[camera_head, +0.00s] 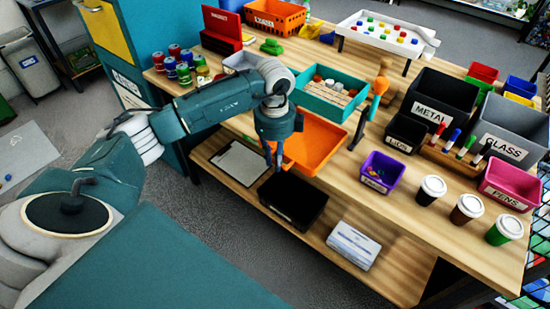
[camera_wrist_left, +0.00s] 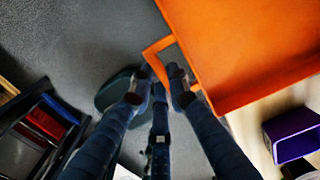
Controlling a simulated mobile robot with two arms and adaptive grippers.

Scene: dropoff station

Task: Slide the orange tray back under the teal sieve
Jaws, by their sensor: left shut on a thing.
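The orange tray (camera_head: 316,142) sits on the wooden table's front edge, pulled out in front of the teal sieve (camera_head: 318,107). The sieve stands behind it and holds several small pale and brown pieces. My left gripper (camera_head: 274,160) is at the tray's front left side. In the left wrist view the tray (camera_wrist_left: 250,45) fills the upper right, and its handle loop reaches between the fingers of my left gripper (camera_wrist_left: 160,82), which are shut on it. The tray's back edge is hidden by the sieve in the head view. My right gripper is not in view.
A purple bin (camera_head: 382,172) stands right of the tray, with several lidded cups (camera_head: 431,190) farther right. An orange-handled tool (camera_head: 376,92) stands beside the sieve. Black boxes (camera_head: 441,100) are at the right. A lower shelf holds a black tray (camera_head: 292,200).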

